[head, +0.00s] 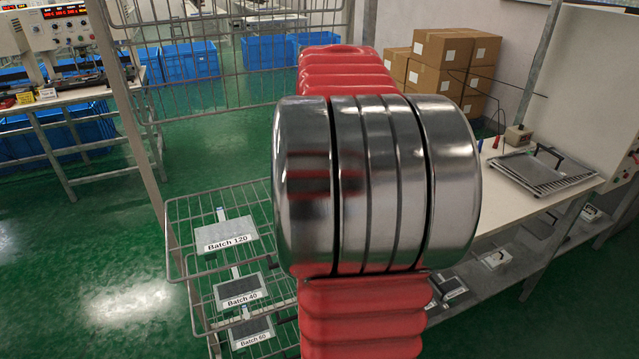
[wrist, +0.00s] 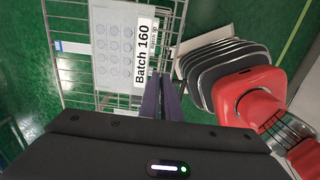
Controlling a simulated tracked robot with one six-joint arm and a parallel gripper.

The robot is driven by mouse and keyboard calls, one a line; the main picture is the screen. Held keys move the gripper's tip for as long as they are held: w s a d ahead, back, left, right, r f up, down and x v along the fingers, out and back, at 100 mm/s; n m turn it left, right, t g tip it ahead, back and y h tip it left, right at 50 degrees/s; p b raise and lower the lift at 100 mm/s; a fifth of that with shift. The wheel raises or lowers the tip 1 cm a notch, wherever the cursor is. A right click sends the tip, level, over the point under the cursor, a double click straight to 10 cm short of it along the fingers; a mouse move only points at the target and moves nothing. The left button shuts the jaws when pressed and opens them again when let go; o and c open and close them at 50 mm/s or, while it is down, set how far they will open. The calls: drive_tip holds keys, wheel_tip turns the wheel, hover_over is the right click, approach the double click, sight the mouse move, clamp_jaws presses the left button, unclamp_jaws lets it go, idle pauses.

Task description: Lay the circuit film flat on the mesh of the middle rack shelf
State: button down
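A pale circuit film (wrist: 114,45) with round key marks lies over wire mesh in the wrist view. Its label reads Batch 160, and its narrow tail with a blue end points left. My gripper (wrist: 163,82) is beside the label's lower right corner, its two dark fingers apart by a narrow gap, with no film seen between them. In the head view a pale film (head: 226,234) lies flat on the top lowered shelf of the rack (head: 176,205); its label looks like Batch 120. I cannot tell whether both views show one film. My arm hides the gripper there.
Films labelled Batch 40 (head: 240,288) and Batch 60 (head: 251,328) lie on the shelves below. A raised mesh shelf (head: 225,75) stands above. A workbench (head: 540,200) is at the right, cardboard boxes (head: 440,55) behind. Open green floor (head: 90,240) lies left.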

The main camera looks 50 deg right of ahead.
drive_tip(key=shift+s+d+f, duration=0.1)
drive_tip(key=shift+f, duration=1.95)
drive_tip(key=shift+s+d+f, duration=0.1)
drive_tip(key=shift+f, duration=1.95)
drive_tip(key=shift+f, duration=0.35)
drive_tip(key=c, duration=2.4)
unclamp_jaws()
drive_tip(key=shift+a, duration=0.1)
drive_tip(key=shift+c, duration=0.2)
drive_tip(key=o, duration=0.5)
wheel_tip(320, 180, up, 14)
drive_tip(key=shift+f, duration=0.1)
